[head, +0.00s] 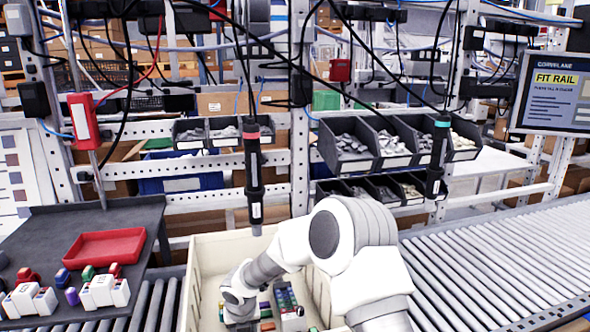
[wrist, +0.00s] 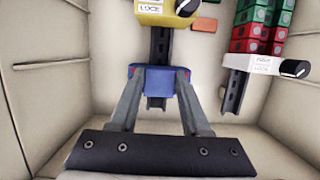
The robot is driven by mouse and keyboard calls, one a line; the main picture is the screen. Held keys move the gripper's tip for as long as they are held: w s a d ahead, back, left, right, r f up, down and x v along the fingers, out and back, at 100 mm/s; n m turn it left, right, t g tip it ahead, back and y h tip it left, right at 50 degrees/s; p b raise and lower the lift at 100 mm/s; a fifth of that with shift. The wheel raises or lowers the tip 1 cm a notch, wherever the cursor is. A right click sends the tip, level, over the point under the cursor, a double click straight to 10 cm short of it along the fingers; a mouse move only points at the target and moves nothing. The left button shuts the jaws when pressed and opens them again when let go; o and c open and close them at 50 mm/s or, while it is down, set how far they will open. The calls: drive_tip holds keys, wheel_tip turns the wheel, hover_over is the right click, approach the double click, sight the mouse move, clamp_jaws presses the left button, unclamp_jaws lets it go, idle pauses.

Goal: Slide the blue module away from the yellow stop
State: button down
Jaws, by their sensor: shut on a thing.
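The blue module (wrist: 157,70) sits on a dark rail (wrist: 160,46) in the wrist view, with my gripper (wrist: 158,84) shut on it, one finger at each side. The yellow stop (wrist: 167,12) with a black knob is on the same rail at the top of the view. A stretch of bare rail shows between the stop and the module. In the head view my arm reaches into a cream bin (head: 208,252), and my gripper and the blue module cannot be made out there.
To the right in the wrist view, a second rail (wrist: 232,92) holds a white stop (wrist: 262,64) and several green and red modules (wrist: 262,22). The bin's walls stand close on both sides. In the head view, a red tray (head: 104,248) lies on a dark side table with loose modules.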

drive_tip(key=shift+s+d+f, duration=0.2)
drive_tip(key=shift+s+f, duration=0.15)
drive_tip(key=shift+f, duration=0.2)
drive_tip(key=shift+s+d+f, duration=0.15)
drive_tip(key=shift+s+f, duration=0.2)
drive_tip(key=shift+f, duration=0.15)
drive_tip(key=shift+c, duration=1.4)
unclamp_jaws()
drive_tip(key=shift+r, duration=0.1)
drive_tip(key=shift+w+a+r+p, duration=0.1)
drive_tip(key=shift+w+r+p, duration=0.1)
drive_tip(key=shift+r+p, duration=0.75)
drive_tip(key=shift+f, duration=0.1)
drive_tip(key=shift+w+a+r, duration=0.1)
drive_tip(key=shift+a+r, duration=0.05)
drive_tip(key=shift+r, duration=0.05)
